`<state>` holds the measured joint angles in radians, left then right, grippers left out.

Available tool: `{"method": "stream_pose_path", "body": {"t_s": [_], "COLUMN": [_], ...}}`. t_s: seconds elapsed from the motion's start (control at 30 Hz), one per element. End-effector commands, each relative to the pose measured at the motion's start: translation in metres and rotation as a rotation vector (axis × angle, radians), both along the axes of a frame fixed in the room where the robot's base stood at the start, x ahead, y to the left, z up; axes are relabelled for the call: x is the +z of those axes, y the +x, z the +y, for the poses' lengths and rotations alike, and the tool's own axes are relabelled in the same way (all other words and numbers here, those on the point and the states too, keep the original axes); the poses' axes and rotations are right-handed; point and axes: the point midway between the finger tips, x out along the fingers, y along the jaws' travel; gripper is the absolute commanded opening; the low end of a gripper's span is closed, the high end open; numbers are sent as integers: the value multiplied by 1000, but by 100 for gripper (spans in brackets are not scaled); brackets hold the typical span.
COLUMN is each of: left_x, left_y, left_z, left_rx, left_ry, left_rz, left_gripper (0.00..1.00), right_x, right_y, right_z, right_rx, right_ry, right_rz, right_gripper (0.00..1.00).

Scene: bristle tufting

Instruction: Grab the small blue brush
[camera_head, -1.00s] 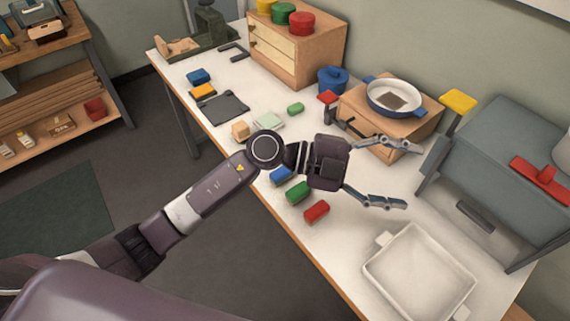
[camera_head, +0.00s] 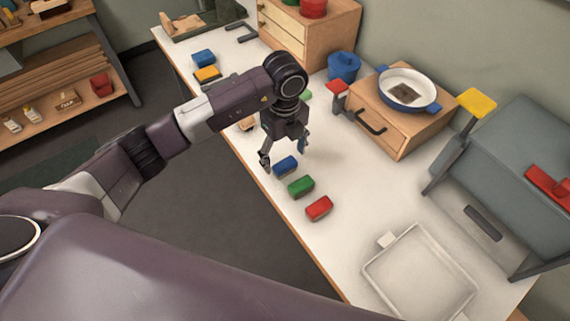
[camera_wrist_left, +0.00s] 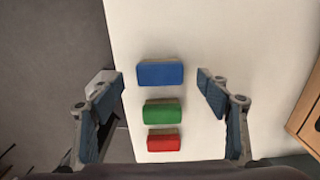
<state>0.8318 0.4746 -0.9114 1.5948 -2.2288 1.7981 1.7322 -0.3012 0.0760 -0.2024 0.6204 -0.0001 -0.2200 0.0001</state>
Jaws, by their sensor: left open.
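The small blue brush (camera_head: 286,165) lies on the white table near its front edge. In the left wrist view the blue brush (camera_wrist_left: 160,73) is the uppermost of three brushes and sits between the lines of my two fingers. My left gripper (camera_head: 284,158) points down over the table, open and empty, just behind and above the blue brush. In the left wrist view my left gripper (camera_wrist_left: 160,88) shows its fingers spread wide on either side. My right gripper is not in view.
A white tray (camera_head: 368,272) lies at the table's right end. A wooden drawer box (camera_head: 405,140) with a pan on it, a blue pot (camera_head: 344,68) and a grey cabinet (camera_head: 500,150) stand behind. The table between brushes and drawer box is clear.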

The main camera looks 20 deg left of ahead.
Motion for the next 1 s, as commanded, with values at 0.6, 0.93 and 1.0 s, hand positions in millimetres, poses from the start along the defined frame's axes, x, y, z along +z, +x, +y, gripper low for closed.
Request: {"method": "stream_pose_path", "body": {"t_s": [0.6,0.93,1.0], "left_x": [-39,-39,-39], "left_y": [-1,-1,-1], "left_z": [-1,-1,-1], "left_rx": [-3,-3,-3], "left_ry": [-2,-3,-3], "left_rz": [0,0,0], "left_gripper": [61,26,26], "right_x": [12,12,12], "right_y": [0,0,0], "right_z": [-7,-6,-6], "right_rx": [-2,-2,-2], "right_ry": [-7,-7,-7], "right_rz": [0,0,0], "right_gripper": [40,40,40]}}
